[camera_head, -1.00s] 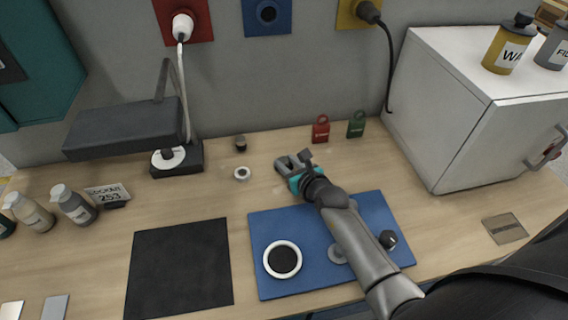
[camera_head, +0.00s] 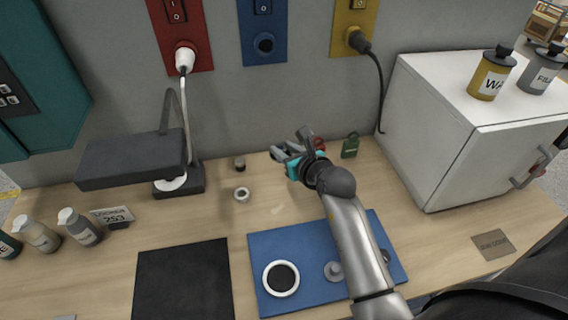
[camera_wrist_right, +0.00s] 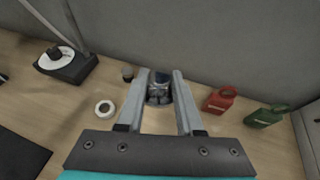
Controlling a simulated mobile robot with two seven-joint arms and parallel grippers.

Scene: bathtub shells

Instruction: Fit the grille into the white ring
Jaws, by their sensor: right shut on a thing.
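A large white ring (camera_head: 281,278) with a black inside lies at the left of the blue mat (camera_head: 262,243). A smaller white ring (camera_head: 242,194) lies on the bare table; it also shows in the right wrist view (camera_wrist_right: 104,108). My right gripper (camera_head: 288,145) is raised above the back of the table, beyond the mat. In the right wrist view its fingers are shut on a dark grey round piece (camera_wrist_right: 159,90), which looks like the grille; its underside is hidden. The head view barely shows this piece. My left gripper is out of view.
A grey disc with a knob (camera_head: 334,271) lies on the mat, beside my right arm. Red (camera_wrist_right: 220,99) and green (camera_head: 350,146) padlock-like blocks stand near the wall. A white cabinet (camera_head: 430,140) stands at right, a lamp (camera_head: 180,180) at left. A black mat (camera_head: 183,280) lies clear.

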